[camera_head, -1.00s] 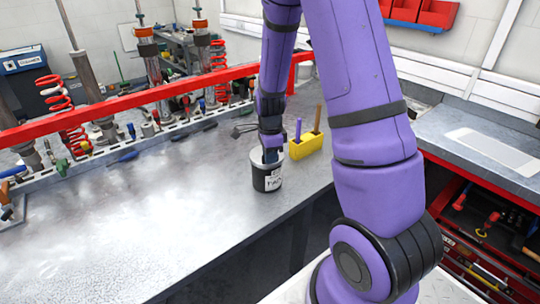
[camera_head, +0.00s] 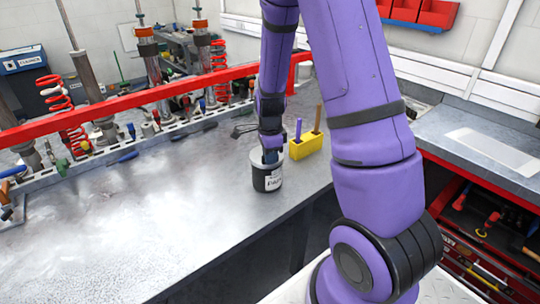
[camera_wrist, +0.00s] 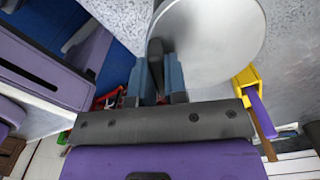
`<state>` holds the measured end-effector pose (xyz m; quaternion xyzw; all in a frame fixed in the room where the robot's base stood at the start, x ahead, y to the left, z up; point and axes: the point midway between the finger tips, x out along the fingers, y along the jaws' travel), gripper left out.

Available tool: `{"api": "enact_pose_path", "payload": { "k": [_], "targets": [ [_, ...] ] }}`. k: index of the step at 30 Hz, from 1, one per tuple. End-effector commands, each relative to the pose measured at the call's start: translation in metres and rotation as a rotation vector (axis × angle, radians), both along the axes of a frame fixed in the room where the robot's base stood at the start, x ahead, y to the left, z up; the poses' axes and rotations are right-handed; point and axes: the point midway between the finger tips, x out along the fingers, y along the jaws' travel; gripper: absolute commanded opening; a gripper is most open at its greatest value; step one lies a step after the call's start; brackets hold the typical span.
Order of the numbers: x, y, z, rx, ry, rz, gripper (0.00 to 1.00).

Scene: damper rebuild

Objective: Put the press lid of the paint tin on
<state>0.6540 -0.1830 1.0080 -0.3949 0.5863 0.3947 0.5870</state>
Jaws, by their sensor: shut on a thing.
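The paint tin (camera_head: 266,182) is a dark, upright can with a white label, standing on the grey bench. My gripper (camera_head: 270,157) points down at the top of the tin. In the wrist view, my gripper (camera_wrist: 156,72) has its two blue fingers closed on a dark upright piece. Beside and beyond the fingers is a broad, plain silver-grey disc, the press lid (camera_wrist: 212,42). The lid appears to be at the tin's top. The fingers partly hide the rim, and I cannot tell whether the lid is fully seated.
A yellow block (camera_head: 306,146) with upright handled tools stands close behind and right of the tin. A red rail (camera_head: 130,106) and a row of tools run along the bench's back. The bench (camera_head: 130,220) is clear to the left; its front edge is near the tin.

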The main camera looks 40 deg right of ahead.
Motion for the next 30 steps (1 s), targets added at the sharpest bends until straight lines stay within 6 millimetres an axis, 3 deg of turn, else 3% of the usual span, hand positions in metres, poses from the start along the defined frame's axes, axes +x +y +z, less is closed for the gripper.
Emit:
{"api": "enact_pose_path", "payload": {
  "k": [29, 30],
  "targets": [
    [0.0, 0.0, -0.018, 0.0, 0.0, 0.0, 0.0],
    [0.0, 0.0, -0.018, 0.0, 0.0, 0.0, 0.18]
  ]
}}
